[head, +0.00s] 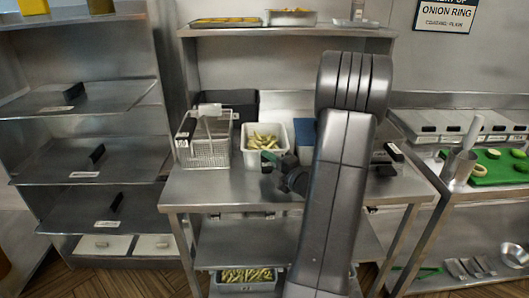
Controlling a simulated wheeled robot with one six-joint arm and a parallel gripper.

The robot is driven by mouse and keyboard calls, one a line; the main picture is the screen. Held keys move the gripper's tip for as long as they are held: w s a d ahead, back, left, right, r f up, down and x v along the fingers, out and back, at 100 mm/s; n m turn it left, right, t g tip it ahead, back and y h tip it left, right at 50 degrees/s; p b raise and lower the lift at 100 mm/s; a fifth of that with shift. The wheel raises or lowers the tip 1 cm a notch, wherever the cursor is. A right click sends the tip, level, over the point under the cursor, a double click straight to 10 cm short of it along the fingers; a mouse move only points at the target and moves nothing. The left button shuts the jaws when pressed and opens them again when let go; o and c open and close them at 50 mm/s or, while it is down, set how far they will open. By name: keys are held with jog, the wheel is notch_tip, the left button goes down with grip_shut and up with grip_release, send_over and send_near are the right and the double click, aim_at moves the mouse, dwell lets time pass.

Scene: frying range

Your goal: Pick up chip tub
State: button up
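The chip tub (251,163) is a white open tub filled with pale yellow-green chips (264,138). It stands on the steel worktable, near the middle of the head view. My gripper (270,163) is dark with a green part at its tip. In the picture it overlaps the tub's front right side. I cannot tell whether it touches the tub or is only in front of it. My arm hides the area right of the tub. The gap between the fingers does not show clearly.
A wire fry basket (209,152) stands left of the tub, with a dark container (240,100) behind. A blue item (305,132) is close on the right, partly behind my arm. Another chip-filled tub (246,286) sits on the lower shelf. Bare steel worktop (215,188) lies in front.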

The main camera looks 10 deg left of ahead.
grip_shut()
